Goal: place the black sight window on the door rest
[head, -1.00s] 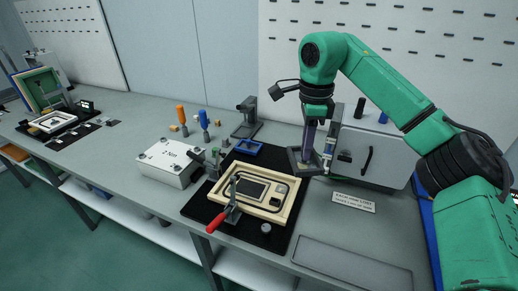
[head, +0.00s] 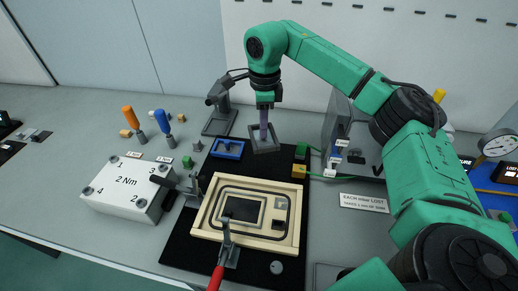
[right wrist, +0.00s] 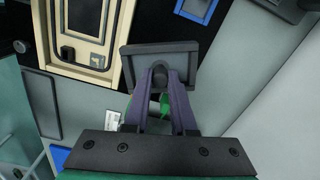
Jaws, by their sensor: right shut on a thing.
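My right gripper (head: 264,132) is shut on a dark rectangular frame, which looks like the black sight window (head: 270,149). In the right wrist view the purple fingers (right wrist: 160,72) meet at the lower middle of the window (right wrist: 160,47). I hold it over the back of the black mat, just right of the blue frame (head: 227,149); its height is hard to tell. A cream fixture (head: 214,232) with a dark rectangular centre and black seal line lies in front on the mat. I cannot tell which part is the door rest. My left gripper is out of view.
A red-handled toggle clamp (head: 217,277) stands at the fixture's front edge. A white 2 Nm box (head: 128,187) is at the left, with orange and blue screwdrivers (head: 163,124) behind. A grey stand (head: 219,108) rises close behind-left of my gripper. Green and yellow blocks (head: 299,171) lie right.

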